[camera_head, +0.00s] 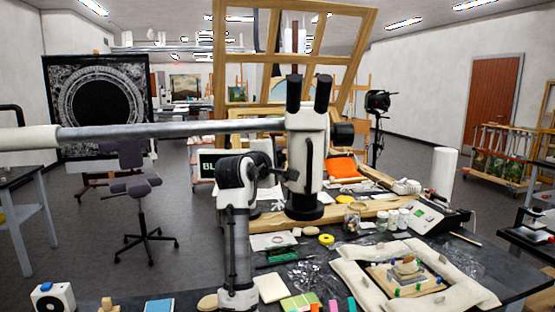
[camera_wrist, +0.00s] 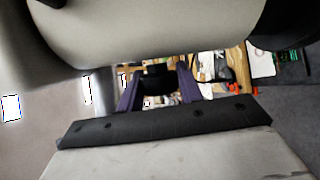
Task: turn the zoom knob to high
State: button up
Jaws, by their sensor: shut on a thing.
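The white stereo microscope (camera_head: 307,150) with two black eyepieces hangs from a long horizontal boom (camera_head: 150,131) over the bench. A black knob (camera_head: 342,133) sticks out on its right side. My arm rises in front of the bench, and its end lies close against the microscope's left side, where my fingers are hidden in the head view. In the wrist view, the two purple fingers of my gripper (camera_wrist: 159,97) are on either side of a black knob-like part (camera_wrist: 158,71) and shut on it. I take it for the zoom knob; no setting marks are readable.
A padded ring (camera_head: 455,298) surrounds a small wooden piece (camera_head: 405,272) at the front right. Jars (camera_head: 392,218), a white-and-green box (camera_head: 435,216) and small tools crowd the bench. A wooden easel frame (camera_head: 245,60) stands behind. Open floor lies left, around a chair (camera_head: 145,195).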

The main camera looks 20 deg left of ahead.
jog(key=shift+f+t+b, duration=0.1)
jog(key=shift+t+b, duration=0.2)
jog(key=shift+b, duration=0.2)
jog(key=shift+f+m+t+b, duration=0.15)
jog(key=shift+m+t+b, duration=0.15)
jog(key=shift+t+b, duration=0.4)
jog(key=m+t+b, duration=0.1)
jog(key=b, duration=0.2)
jog(key=shift+f+t, duration=0.1)
jog(key=shift+t, duration=0.3)
jog(key=m+t+h+b, duration=0.1)
jog(key=t+b, duration=0.1)
jog(key=b, duration=0.2)
jog(key=shift+m+t, duration=0.3)
jog(key=shift+m, duration=0.1)
jog(key=shift+r+h+b, duration=0.25)
jog(key=shift+h+b, duration=0.15)
jog(key=shift+b, duration=0.05)
jog(key=shift+r+m+t, duration=0.15)
jog(key=shift+m+t, duration=0.15)
jog(key=shift+t, duration=0.1)
jog(key=o, duration=1)
jog(key=shift+c, duration=0.2)
